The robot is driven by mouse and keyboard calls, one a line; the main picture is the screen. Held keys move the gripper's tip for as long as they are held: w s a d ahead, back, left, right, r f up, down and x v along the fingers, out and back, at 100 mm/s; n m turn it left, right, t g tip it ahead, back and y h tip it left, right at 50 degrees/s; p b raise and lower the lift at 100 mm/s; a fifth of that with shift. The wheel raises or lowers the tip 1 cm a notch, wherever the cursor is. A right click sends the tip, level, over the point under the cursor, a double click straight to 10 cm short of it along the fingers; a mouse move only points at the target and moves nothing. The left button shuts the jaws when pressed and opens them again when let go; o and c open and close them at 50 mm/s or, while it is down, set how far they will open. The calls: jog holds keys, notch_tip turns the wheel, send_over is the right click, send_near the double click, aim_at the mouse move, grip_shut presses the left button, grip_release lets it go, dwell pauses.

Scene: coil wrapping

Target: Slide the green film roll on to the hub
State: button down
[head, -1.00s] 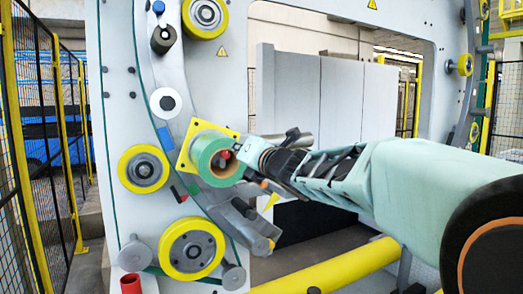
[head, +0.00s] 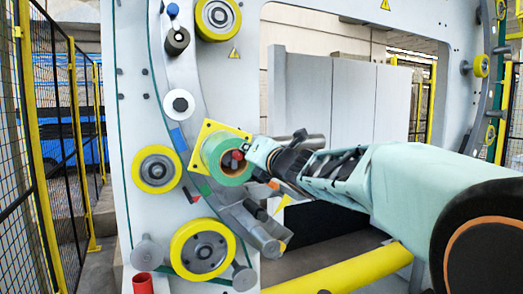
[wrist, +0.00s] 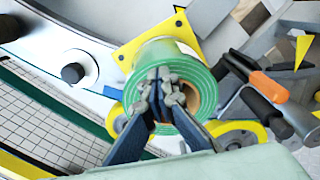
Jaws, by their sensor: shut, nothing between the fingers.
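The green film roll (head: 212,153) sits against a yellow square plate (head: 207,128) on the machine's curved grey arm, its brown core facing outward. A dark, red-tipped part shows at the core's opening; the hub is otherwise hidden inside the roll. In the wrist view the roll (wrist: 165,50) stands straight ahead with the yellow plate (wrist: 127,54) behind it. My gripper (wrist: 163,76) is shut and empty, its fingertips in front of the roll's near end and covering part of the core. I cannot tell whether they touch it. My gripper (head: 246,155) also shows right of the roll.
Yellow-rimmed rollers (head: 157,169) and a larger one (head: 203,248) lie left of and below the roll. An orange-and-black handle (wrist: 268,86) is close right of my gripper. A yellow rail (head: 345,268) crosses below my arm. Mesh fencing (head: 35,130) stands at left.

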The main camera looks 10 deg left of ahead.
jog(key=shift+w+a, duration=0.45)
jog(key=shift+w+a+f, duration=0.1)
jog(key=shift+w+a, duration=0.05)
dwell(0.3)
dwell(0.3)
notch_tip(320, 180, up, 10)
jog(key=s+d, duration=0.1)
jog(key=s, duration=0.1)
jog(key=shift+d+b, duration=0.3)
jog(key=shift+b, duration=0.1)
dwell(0.9)
jog(key=shift+s, duration=0.1)
